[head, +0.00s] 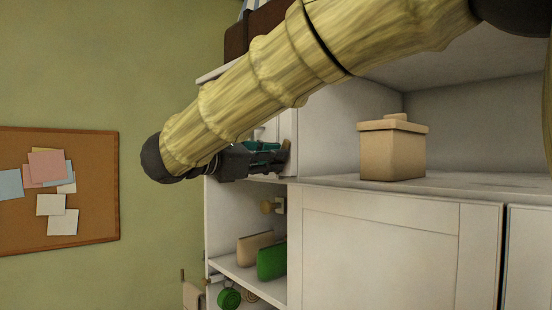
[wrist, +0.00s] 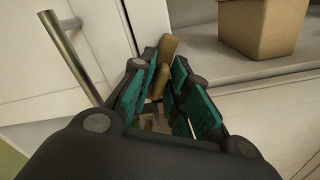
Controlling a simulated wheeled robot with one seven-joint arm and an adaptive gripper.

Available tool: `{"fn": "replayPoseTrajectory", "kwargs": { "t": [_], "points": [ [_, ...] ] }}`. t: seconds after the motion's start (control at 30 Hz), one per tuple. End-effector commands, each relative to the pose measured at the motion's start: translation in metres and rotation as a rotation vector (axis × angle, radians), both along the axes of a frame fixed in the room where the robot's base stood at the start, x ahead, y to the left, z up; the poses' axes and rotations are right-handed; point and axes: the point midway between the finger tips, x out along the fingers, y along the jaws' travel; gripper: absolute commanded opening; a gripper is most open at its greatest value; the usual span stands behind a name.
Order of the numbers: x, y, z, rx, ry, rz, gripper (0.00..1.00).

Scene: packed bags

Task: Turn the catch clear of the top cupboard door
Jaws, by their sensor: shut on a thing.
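My gripper (head: 276,155) is at the upper left part of the white cupboard. In the wrist view its teal-padded fingers (wrist: 162,85) are closed around the tan wooden catch (wrist: 168,48). The catch's upper end shows between and beyond the fingertips; the rest is partly hidden by them. The white top cupboard door (wrist: 100,35), with a metal bar handle (wrist: 70,50), is to the left of the catch in the wrist view. In the head view my arm and gripper hide most of this door and the catch. Whether the catch overlaps the door edge cannot be told.
A tan lidded box (head: 392,152) stands in the open compartment to the right. Below my gripper, an open shelf (head: 240,270) holds a beige and a green item (head: 272,262). A tan knob (head: 267,207) shows above them. A pinboard (head: 95,200) hangs at left.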

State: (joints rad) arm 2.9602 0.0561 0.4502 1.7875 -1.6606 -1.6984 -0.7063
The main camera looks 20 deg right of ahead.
Motion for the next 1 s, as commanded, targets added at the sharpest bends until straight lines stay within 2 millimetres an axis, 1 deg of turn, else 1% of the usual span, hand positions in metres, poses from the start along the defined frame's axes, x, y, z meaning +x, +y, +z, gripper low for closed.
{"fn": "replayPoseTrajectory", "kwargs": {
  "t": [0.03,0.17,0.6,0.7,0.93,0.97,1.0],
  "points": [
    [-0.0001,0.0001,-0.0027,-0.002,0.012,-0.001,0.04],
    [-0.0002,-0.0001,-0.0027,-0.030,0.091,-0.001,0.04],
    [-0.0002,-0.0001,-0.0029,-0.157,0.440,-0.001,0.04],
    [-0.0002,-0.0001,-0.0029,-0.170,0.476,-0.001,0.04],
    [-0.0002,0.0000,-0.0030,-0.172,0.481,-0.001,0.04],
    [-0.0002,0.0000,-0.0030,-0.172,0.481,-0.001,0.23],
    [-0.0002,0.0000,-0.0028,-0.171,0.480,-0.001,0.30]
  ]
}}
